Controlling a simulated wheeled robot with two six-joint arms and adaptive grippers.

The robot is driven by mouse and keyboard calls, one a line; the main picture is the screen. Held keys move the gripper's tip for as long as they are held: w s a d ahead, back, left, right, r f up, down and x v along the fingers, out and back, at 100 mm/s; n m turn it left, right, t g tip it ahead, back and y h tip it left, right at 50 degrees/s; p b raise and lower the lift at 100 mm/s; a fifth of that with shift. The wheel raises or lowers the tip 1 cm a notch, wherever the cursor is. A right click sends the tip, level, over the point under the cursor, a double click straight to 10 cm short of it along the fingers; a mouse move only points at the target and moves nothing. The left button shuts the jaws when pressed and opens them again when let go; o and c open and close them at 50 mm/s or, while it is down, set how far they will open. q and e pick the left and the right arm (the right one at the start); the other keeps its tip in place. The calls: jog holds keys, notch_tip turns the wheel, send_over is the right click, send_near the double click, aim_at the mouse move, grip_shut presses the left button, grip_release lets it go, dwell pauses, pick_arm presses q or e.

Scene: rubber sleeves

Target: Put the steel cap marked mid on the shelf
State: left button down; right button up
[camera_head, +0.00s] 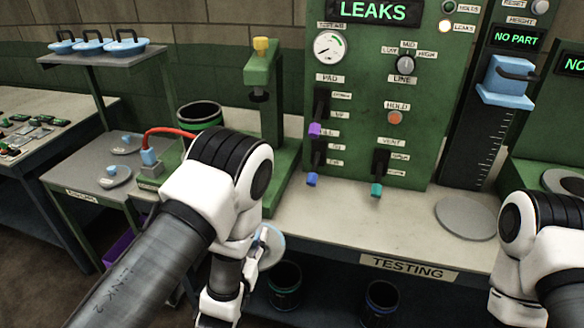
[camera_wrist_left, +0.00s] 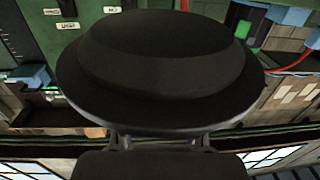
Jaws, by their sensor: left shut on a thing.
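My left gripper (camera_head: 260,242) is shut on a round cap, seen partly as a pale disc (camera_head: 273,248) in front of the testing bench in the head view. The same cap (camera_wrist_left: 160,60) fills the middle of the left wrist view as a dark stepped disc. No mark on it can be read. Which shelf is meant cannot be told. My right arm shows at the right edge; its gripper is out of view.
The testing bench (camera_head: 330,215) carries a green panel (camera_head: 385,110) with levers and a lit LEAKS sign, a green press (camera_head: 262,90) and a dark bin (camera_head: 200,116). A red hose (camera_head: 172,130) ends at a small block by the lower shelf. A grey disc (camera_head: 466,218) lies at the right.

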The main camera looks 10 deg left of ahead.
pick_arm(q)
jog(key=s+d+r+m+g+h, duration=0.45)
jog(key=s+d+m+h, duration=0.35)
jog(key=d+h, duration=0.4)
jog(key=w+f+m+g+h, duration=0.1)
jog(key=m+g+h, duration=0.1)
jog(key=m+g, duration=0.1)
jog(key=d+f+m+g+h, duration=0.1)
jog(key=f+m+g+h, duration=0.1)
jog(key=g, duration=0.3)
jog(key=w+d+f+m+g+h, duration=0.1)
jog(key=m+g+h, duration=0.1)
jog(key=m+g, duration=0.2)
jog(key=shift+w+d+f, duration=0.15)
jog(key=shift+w+f, duration=0.1)
jog(key=shift+w, duration=0.05)
